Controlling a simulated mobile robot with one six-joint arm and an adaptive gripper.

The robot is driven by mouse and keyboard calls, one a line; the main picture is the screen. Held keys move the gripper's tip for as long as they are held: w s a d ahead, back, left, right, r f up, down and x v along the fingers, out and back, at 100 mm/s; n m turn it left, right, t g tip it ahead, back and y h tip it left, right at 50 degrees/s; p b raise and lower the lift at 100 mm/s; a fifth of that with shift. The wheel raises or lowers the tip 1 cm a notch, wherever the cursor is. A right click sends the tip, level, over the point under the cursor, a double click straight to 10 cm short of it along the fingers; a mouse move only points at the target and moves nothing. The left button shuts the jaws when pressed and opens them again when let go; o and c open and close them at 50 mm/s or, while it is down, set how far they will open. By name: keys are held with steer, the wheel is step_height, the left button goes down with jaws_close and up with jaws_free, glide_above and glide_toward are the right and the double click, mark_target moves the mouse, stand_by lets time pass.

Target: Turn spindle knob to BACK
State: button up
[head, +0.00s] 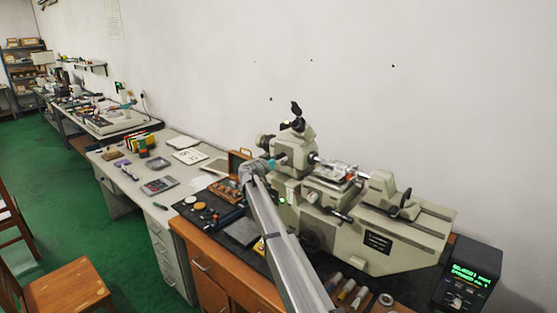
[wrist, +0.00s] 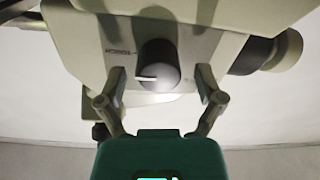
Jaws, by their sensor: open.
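The spindle knob (wrist: 158,65) is a round black knob with a white pointer line, on the pale underside or face of the machine's housing in the wrist view. Its pointer line points to the left of the picture. Small lettering (wrist: 118,38) stands beside it, too small to read surely. My gripper (wrist: 161,72) is open, with one finger to the left and one to the right of the knob. I see gaps between the fingers and the knob. In the head view my arm reaches to the left end of the measuring machine (head: 400,238), and the knob is hidden there.
A black cylinder with a pale end (wrist: 285,52) sticks out right of the knob. In the head view, a display box (head: 468,277) with green digits stands at the right. A calculator (head: 158,186) and small items lie on the desk at left.

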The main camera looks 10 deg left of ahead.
steer(key=c, duration=1.2)
steer(key=shift+o, duration=0.2)
steer(key=shift+n, duration=0.4)
steer(key=n, duration=0.3)
steer(key=shift+w, duration=0.1)
steer(key=n, duration=0.4)
steer(key=shift+n, duration=0.4)
steer(key=n, duration=0.4)
steer(key=shift+a, duration=0.1)
steer(key=n, duration=0.5)
steer(key=shift+w+g, duration=0.1)
steer(key=shift+g, duration=0.2)
